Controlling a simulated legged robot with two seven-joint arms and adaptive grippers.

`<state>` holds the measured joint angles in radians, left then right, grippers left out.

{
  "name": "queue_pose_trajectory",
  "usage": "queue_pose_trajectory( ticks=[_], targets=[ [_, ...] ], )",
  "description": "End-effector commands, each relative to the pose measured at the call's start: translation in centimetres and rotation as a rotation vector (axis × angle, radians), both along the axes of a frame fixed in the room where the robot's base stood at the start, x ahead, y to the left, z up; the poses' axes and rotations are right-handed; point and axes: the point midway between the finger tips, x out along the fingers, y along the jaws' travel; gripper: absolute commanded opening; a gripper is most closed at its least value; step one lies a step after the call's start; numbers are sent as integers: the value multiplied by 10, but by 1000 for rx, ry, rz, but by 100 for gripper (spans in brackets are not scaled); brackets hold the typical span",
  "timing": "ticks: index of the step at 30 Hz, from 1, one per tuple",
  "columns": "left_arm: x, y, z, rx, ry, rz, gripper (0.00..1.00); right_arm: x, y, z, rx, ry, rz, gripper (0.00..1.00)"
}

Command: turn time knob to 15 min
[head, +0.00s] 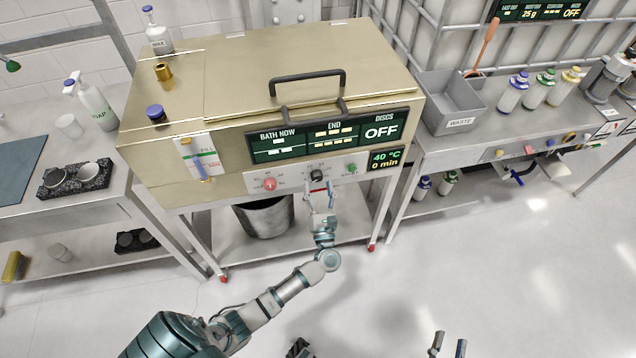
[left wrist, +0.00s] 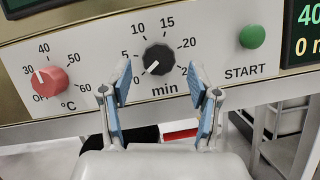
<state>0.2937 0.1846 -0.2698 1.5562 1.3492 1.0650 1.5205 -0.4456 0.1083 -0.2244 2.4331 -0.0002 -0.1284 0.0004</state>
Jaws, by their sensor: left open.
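The black time knob (left wrist: 159,60) sits in the middle of the front panel, above the word "min". Its white pointer aims down-left, below the 5 mark. The time knob also shows in the head view (head: 316,175). My left gripper (left wrist: 160,85) is open, its blue-padded fingers on either side of the knob's lower part, with gaps visible; I cannot tell the depth. In the head view my left gripper (head: 319,193) is just below the knob. The display (head: 385,160) reads 40 °C and 0 min. My right gripper (head: 448,346) is open and empty at the bottom edge.
A red temperature knob (left wrist: 50,82) is left of the time knob, and a green START button (left wrist: 252,36) is right. The bath (head: 290,75) has a dark lid handle (head: 307,82). A metal bucket (head: 265,217) stands below. The floor in front is clear.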

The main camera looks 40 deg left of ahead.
Motion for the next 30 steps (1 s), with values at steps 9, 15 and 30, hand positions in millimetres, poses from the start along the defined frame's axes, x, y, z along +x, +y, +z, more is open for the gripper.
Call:
queue_pose_trajectory(
  ticks=[9,15,30],
  targets=[
    [12,12,7,1,0,1,61,0,0,2,4,-12,-2,40],
    [12,12,7,1,0,1,54,0,0,2,4,-11,-1,40],
    [12,12,7,14,18,0,2,0,1,0,-5,17,3,40]
  ],
)
